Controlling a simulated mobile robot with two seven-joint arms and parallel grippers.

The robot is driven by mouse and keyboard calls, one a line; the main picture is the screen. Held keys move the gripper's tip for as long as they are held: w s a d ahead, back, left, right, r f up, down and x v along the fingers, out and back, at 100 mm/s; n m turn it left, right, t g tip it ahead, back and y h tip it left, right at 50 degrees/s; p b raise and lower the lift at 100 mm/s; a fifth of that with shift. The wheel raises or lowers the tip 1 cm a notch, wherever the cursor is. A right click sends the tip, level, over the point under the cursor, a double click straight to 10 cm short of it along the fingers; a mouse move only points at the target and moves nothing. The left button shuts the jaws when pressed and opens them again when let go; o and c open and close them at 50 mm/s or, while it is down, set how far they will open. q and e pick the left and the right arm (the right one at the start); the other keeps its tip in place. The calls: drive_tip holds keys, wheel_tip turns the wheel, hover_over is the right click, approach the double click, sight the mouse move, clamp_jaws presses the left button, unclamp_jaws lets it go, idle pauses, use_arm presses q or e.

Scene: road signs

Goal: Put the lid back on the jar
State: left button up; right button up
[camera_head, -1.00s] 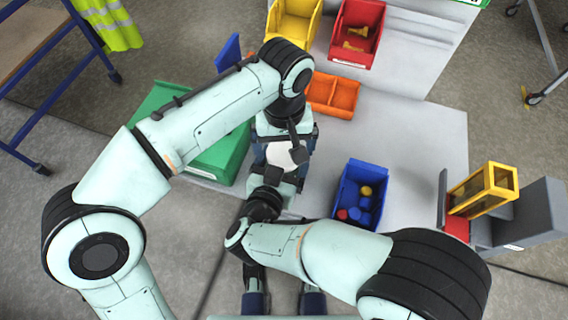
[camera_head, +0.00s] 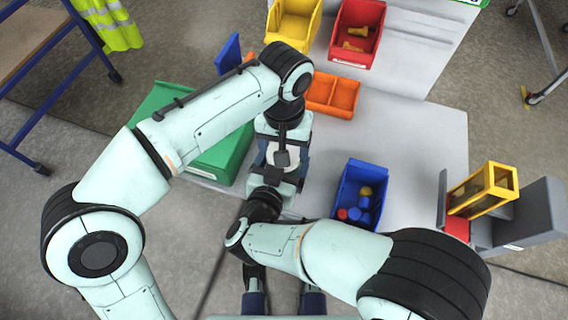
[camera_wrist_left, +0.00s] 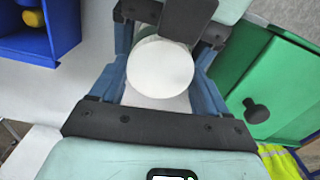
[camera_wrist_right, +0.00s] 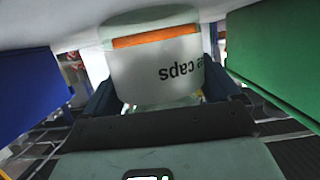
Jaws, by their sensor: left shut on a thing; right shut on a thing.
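The white round lid (camera_head: 282,157) shows between my two grippers in the head view. In the left wrist view the lid (camera_wrist_left: 160,68) sits between the blue fingers of my left gripper (camera_wrist_left: 158,85), which is shut on it. The jar (camera_wrist_right: 155,70), with a white label reading "caps" and an orange band, fills the right wrist view upside down. My right gripper (camera_wrist_right: 160,95) is shut around the jar's sides. In the head view the jar is mostly hidden by the lid and grippers. I cannot tell whether the lid touches the jar rim.
A green bin (camera_head: 225,152) stands left of the grippers and a blue bin (camera_head: 350,190) with coloured caps stands right. An orange tray (camera_head: 334,95) lies behind. Red (camera_head: 357,32) and yellow (camera_head: 293,22) bins are at the back.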

use_arm(q)
drive_tip(key=m, duration=0.4)
drive_tip(key=shift+m, duration=0.3)
drive_tip(key=m, duration=0.4)
drive_tip(key=shift+m, duration=0.4)
drive_tip(key=o, duration=1.1)
drive_tip(key=shift+o, duration=0.2)
drive_tip(key=shift+r, duration=2.25)
drive_tip(key=shift+c, duration=0.2)
